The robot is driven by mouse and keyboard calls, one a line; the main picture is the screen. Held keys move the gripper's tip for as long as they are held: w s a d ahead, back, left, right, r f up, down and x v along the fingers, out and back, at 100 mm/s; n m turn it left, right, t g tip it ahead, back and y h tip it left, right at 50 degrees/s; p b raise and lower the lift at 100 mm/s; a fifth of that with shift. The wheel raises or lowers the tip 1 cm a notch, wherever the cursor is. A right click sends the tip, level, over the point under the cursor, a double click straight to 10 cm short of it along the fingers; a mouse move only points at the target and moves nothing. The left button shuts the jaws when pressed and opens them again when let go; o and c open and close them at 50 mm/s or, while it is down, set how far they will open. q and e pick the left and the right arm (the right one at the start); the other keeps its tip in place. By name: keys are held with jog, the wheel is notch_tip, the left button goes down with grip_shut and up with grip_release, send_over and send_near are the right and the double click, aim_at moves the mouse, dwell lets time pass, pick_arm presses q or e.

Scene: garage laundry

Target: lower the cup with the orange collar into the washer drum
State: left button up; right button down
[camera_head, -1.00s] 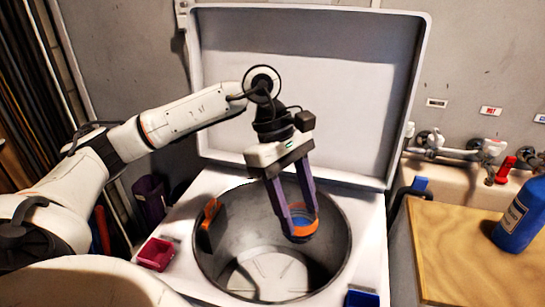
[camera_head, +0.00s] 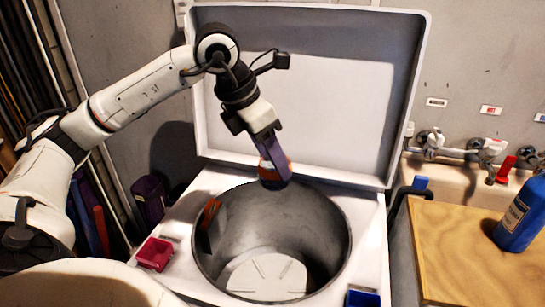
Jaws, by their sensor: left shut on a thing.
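My left gripper (camera_head: 275,171) is shut on the cup with the orange collar (camera_head: 266,166). The cup is mostly hidden behind the purple fingers; a bit of its orange collar shows. In the picture the cup overlaps the back rim of the washer drum (camera_head: 342,221), and I cannot tell exactly how high above it is. The drum is a round, open, grey metal tub. An orange and dark piece (camera_head: 208,226) sits at its left inner wall. My right gripper is not in view.
The raised white lid (camera_head: 330,120) stands close behind the cup. A red tray (camera_head: 154,254) and a blue box (camera_head: 362,298) flank the drum. A wooden board (camera_head: 470,255) with a blue bottle (camera_head: 525,214) is at the right, below taps (camera_head: 470,150).

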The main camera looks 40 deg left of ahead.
pick_arm(q)
notch_tip(320, 180, down, 10)
jog(key=b, duration=0.8)
jog(key=shift+w+r, duration=0.1)
jog(key=shift+r, duration=0.1)
jog(key=shift+w+d+f+p, duration=0.1)
jog(key=shift+w+d+p, duration=0.05)
jog(key=shift+w+p, duration=0.2)
